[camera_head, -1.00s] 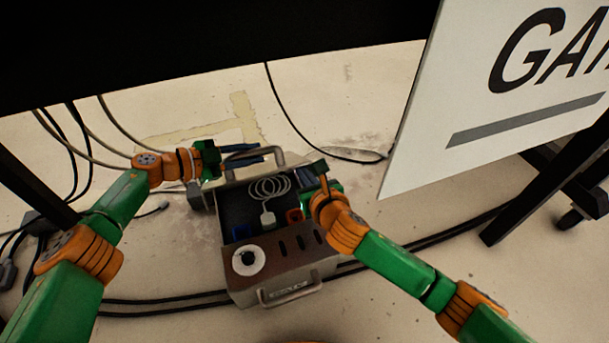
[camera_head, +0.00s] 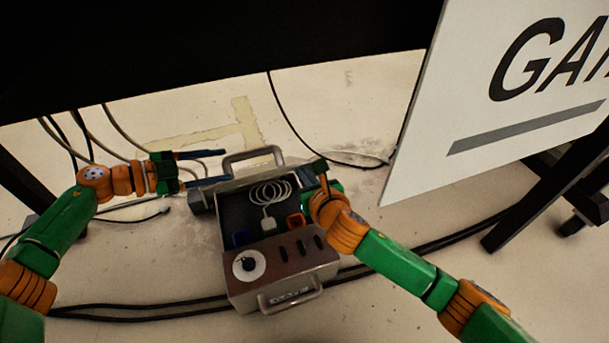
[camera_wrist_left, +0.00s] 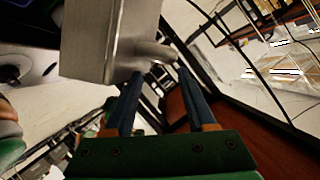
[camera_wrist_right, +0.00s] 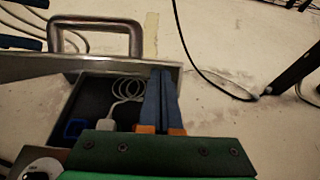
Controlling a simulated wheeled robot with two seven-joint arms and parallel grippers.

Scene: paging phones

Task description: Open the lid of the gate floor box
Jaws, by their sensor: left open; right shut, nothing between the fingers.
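The gate floor box (camera_head: 285,290) stands on the floor with its inside showing: a coiled white cable (camera_head: 270,192), a white plug and blue and orange pieces. Its raised metal lid edge with a handle (camera_head: 252,158) is at the far side; the lid edge also shows in the left wrist view (camera_wrist_left: 88,40). My left gripper (camera_head: 226,166) is open beside the far left of the box, its fingers pointing right near the lid handle. My right gripper (camera_head: 320,170) is shut and empty at the box's right edge; in the right wrist view its fingertips (camera_wrist_right: 163,72) overlap the far lid edge.
A white sign (camera_head: 500,100) stands at the right with dark legs beside it. Black cables (camera_head: 130,313) run along the floor on both sides of the box. Floor behind the box is mostly clear, with a thin cable (camera_head: 290,125).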

